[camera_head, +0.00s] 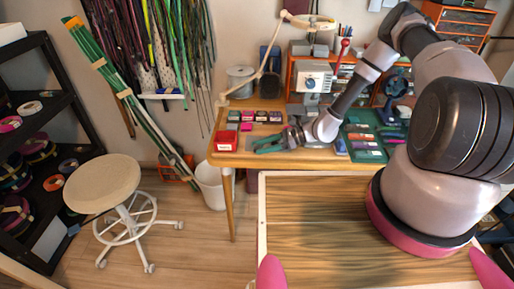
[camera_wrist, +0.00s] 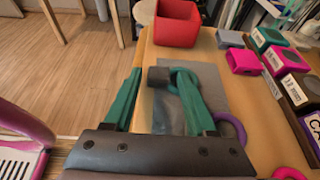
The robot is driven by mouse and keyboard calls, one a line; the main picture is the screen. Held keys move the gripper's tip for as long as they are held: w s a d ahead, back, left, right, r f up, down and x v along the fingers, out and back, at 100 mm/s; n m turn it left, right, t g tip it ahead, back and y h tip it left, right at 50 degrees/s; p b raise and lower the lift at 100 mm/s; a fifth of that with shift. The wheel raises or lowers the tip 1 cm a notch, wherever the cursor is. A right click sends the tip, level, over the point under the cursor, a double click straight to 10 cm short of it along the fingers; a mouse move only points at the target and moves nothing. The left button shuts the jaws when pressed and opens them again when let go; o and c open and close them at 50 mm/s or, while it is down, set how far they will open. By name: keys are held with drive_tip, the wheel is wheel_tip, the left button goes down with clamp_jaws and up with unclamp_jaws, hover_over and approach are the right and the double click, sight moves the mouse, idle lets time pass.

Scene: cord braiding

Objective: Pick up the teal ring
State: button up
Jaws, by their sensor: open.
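The teal ring (camera_wrist: 187,78) shows in the wrist view at the far end of my right finger, beside a short dark grey cylinder. The finger is the same teal, so I cannot tell whether they touch. My gripper (camera_wrist: 160,80) is open, with its two teal fingers apart and the cylinder (camera_wrist: 158,76) between their tips in the picture. In the head view, my gripper (camera_head: 262,144) is low over the wooden table, right of the red box. The ring cannot be made out in the head view.
A red open box (camera_wrist: 177,24) stands beyond the fingers. A purple ring (camera_wrist: 233,130) and a pink ring (camera_wrist: 289,173) lie to the right, near a row of small coloured boxes (camera_wrist: 285,59). The table edge (camera_wrist: 140,60) runs close by on the left.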

drive_tip(key=shift+a+f, duration=0.25)
drive_tip(key=shift+a, duration=0.3)
clamp_jaws()
wheel_tip(320, 180, up, 10)
idle(0.3)
